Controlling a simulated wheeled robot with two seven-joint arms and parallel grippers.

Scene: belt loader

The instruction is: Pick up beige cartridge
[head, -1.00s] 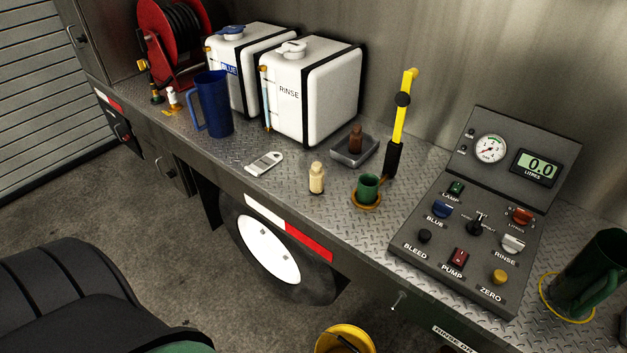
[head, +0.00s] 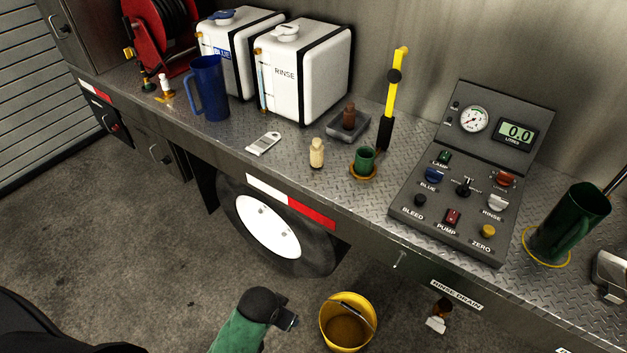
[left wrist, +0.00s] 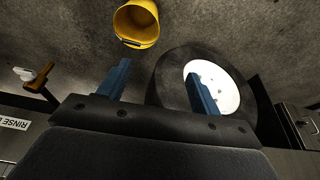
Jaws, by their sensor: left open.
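The beige cartridge (head: 317,153) stands upright on the metal deck (head: 222,149), near its front edge. It is left of the green cup (head: 364,160) and apart from the things around it. My left gripper (head: 287,322) is low at the bottom of the head view, in front of the deck and well short of the cartridge. In the left wrist view its two blue fingers (left wrist: 160,82) are spread apart with nothing between them. The cartridge does not show in that view. My right gripper is not in view.
A brown cartridge (head: 349,117) stands in a grey tray (head: 335,134) behind the beige one. A flat metal tag (head: 264,143) lies to the left. The control panel (head: 438,217) is to the right. A yellow bucket (head: 348,340) and a wheel (head: 265,228) are below the deck edge.

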